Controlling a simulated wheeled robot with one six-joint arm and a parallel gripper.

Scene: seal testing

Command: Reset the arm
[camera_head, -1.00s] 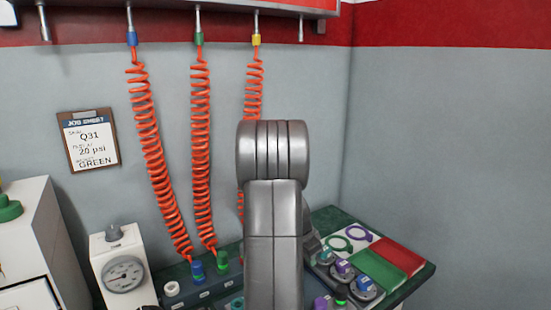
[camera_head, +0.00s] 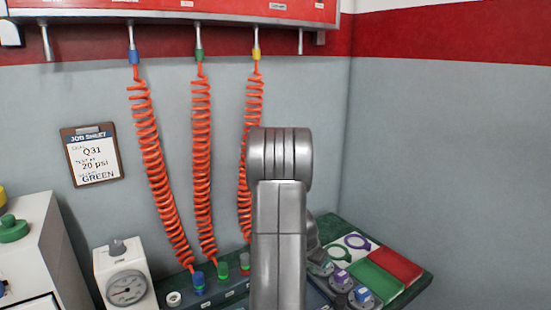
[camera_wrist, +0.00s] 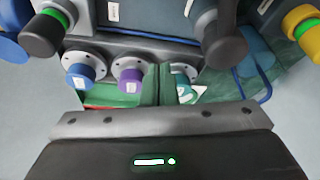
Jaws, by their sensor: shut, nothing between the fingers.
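My arm (camera_head: 280,220) rises in the middle of the head view and hides my gripper there. In the wrist view my gripper (camera_wrist: 157,85) shows as two narrow fingers close together, shut, with nothing between them. Beyond the fingers are a blue knob (camera_wrist: 80,76), a purple knob (camera_wrist: 131,79) and a third round fitting, partly hidden by the fingers. The fingers appear apart from the knobs, though depth is hard to judge.
Orange coiled hoses (camera_head: 202,150) hang to the dark green bench (camera_head: 420,283). A dial gauge (camera_head: 126,288) and white cabinet (camera_head: 35,250) stand left. A job sheet (camera_head: 92,155) hangs on the wall. Red (camera_head: 396,264) and green (camera_head: 375,280) pads lie right.

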